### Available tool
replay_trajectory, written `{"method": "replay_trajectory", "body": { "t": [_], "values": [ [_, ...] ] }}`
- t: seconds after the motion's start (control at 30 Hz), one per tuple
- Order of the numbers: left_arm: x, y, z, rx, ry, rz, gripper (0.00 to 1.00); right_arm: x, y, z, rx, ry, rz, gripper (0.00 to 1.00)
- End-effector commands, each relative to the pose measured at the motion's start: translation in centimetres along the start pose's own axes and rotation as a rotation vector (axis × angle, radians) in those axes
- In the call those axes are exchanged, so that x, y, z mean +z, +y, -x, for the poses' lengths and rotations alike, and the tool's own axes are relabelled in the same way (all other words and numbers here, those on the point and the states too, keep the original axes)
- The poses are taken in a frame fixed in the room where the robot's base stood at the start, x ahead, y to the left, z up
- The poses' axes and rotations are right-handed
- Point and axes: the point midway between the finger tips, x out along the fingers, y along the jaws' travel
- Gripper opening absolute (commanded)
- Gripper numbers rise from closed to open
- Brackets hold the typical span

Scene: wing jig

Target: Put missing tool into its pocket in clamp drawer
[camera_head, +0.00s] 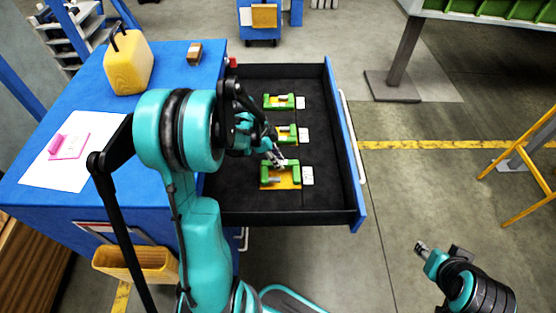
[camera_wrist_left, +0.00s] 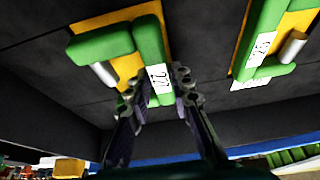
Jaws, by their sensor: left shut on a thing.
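The open drawer (camera_head: 235,205) has a dark floor and holds a column of green clamps with silver screws on orange pocket bases. The far clamp (camera_head: 270,102) and the middle clamp (camera_head: 303,134) lie apart from my gripper. My left gripper (camera_head: 277,160) is low over the near clamp (camera_head: 293,172) and shut on its green body. In the left wrist view, the fingers (camera_wrist_left: 160,92) are at the green clamp (camera_wrist_left: 148,42), close to a label reading 22; the exact contact is unclear. My right gripper (camera_head: 422,248) is outside the drawer, over the floor.
White labels (camera_head: 307,175) lie right of the clamps. The blue cabinet top (camera_head: 175,62) carries a yellow canister (camera_head: 128,65), a paper sheet (camera_head: 90,165) with a pink item, and a small brown block (camera_head: 194,53). The drawer's right wall (camera_head: 342,150) borders open floor.

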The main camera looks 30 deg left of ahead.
Motion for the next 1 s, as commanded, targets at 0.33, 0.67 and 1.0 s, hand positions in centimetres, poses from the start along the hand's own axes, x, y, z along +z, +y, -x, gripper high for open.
{"method": "replay_trajectory", "body": {
  "t": [0.33,0.67,1.0],
  "values": [
    [0.0,0.0,-0.04,0.0,0.0,0.0,0.0,0.04,0.0,-0.06,0.0,0.0,0.0,0.4],
    [0.2,-0.01,-0.52,0.0,0.0,0.0,0.0,0.34,0.0,-0.47,0.0,0.0,0.0,0.4],
    [0.37,-0.01,-0.94,0.0,0.0,0.0,0.0,0.59,0.0,-0.82,0.0,0.0,0.0,0.4]
  ]
}}
